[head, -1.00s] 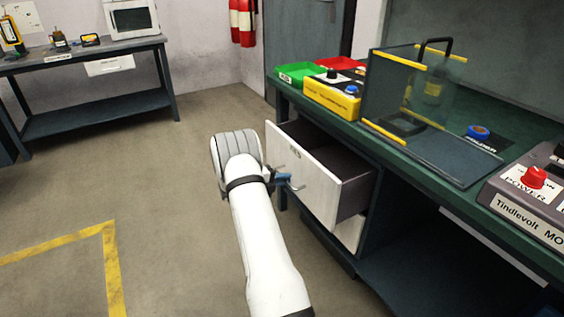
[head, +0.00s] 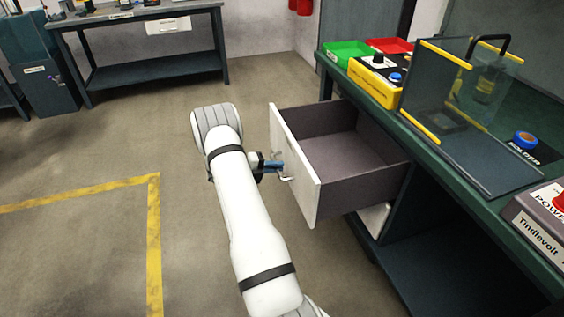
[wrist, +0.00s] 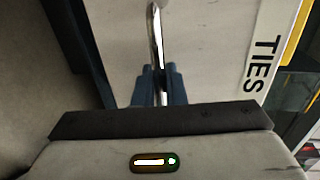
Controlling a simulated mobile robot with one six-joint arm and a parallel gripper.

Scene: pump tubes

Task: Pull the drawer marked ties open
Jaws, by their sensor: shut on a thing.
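The drawer with the white front (head: 296,165) stands far out from the green bench in the head view, and its inside is empty. In the wrist view its front (wrist: 205,45) bears the label TIES (wrist: 267,50). My gripper (head: 280,170) is at the outer face of the drawer front. In the wrist view my gripper (wrist: 160,85) has its blue fingers shut on the metal bar handle (wrist: 156,40). The far end of the handle shows beyond the fingers. The label is out of sight in the head view.
A second white drawer front (head: 375,218) sits below, under the bench (head: 440,165). A clear screen box (head: 470,130), colored trays and a yellow control box (head: 376,80) stand on the bench. The floor left of my arm is clear, with yellow tape (head: 154,230).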

